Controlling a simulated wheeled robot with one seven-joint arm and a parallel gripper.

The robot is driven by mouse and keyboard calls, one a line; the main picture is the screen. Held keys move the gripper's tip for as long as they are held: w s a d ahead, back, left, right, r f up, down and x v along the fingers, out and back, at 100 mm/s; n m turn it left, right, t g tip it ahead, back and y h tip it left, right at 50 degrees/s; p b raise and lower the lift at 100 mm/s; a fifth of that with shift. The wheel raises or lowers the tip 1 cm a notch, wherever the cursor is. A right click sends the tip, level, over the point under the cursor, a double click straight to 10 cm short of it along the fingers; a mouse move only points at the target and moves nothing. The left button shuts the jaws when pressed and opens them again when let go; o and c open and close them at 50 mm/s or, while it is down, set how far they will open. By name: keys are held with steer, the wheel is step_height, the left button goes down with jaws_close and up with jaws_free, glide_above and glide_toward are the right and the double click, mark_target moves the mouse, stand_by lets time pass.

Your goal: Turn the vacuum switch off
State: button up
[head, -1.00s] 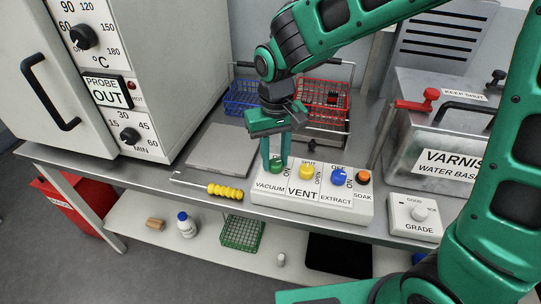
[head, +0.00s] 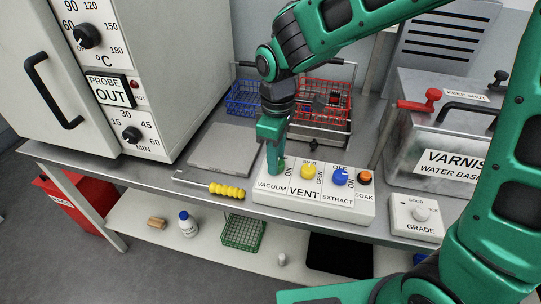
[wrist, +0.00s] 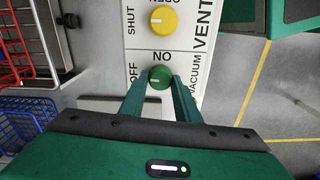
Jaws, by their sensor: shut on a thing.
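The vacuum switch is a round green knob (wrist: 160,76) on the white control panel (wrist: 178,47). In the wrist view it sits between my fingertips, and its white mark points left, toward the word OFF. ON is printed beside it, toward the yellow knob. My gripper (head: 275,164) points down at the panel's left end and is shut on the green knob. In the head view my fingers hide most of the knob. The VACUUM label (head: 270,185) lies just in front of it.
The yellow vent knob (head: 308,171) is close on the right, then the blue extract knob (head: 340,177) and orange soak button (head: 365,178). A yellow-handled tool (head: 226,191) lies left of the panel. Wire baskets (head: 322,100) stand behind.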

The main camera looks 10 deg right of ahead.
steer(key=shift+w+d+r+n, duration=0.1)
steer(key=shift+w+d+n, duration=0.2)
steer(key=shift+w+n, duration=0.1)
stand_by(0.4)
steer(key=o, duration=1)
steer(key=shift+d, duration=0.1)
steer(key=shift+o, duration=0.2)
steer(key=shift+s, duration=0.15)
steer(key=shift+n, duration=0.3)
step_height(320, 180, up, 11)
steer(key=shift+f, duration=0.2)
